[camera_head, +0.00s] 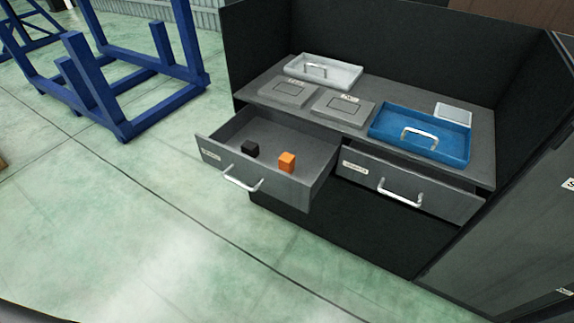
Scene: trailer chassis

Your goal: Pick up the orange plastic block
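The orange plastic block (287,162) is a small cube. It sits in the open left drawer (318,166) of a dark grey cabinet, near the drawer's front right part. A small black block (250,148) lies in the same drawer to its left, apart from it. Neither of my grippers shows in the head view.
The right drawer (408,190) is open slightly. Blue metal frames (150,127) stand at left. The green floor in front is clear.

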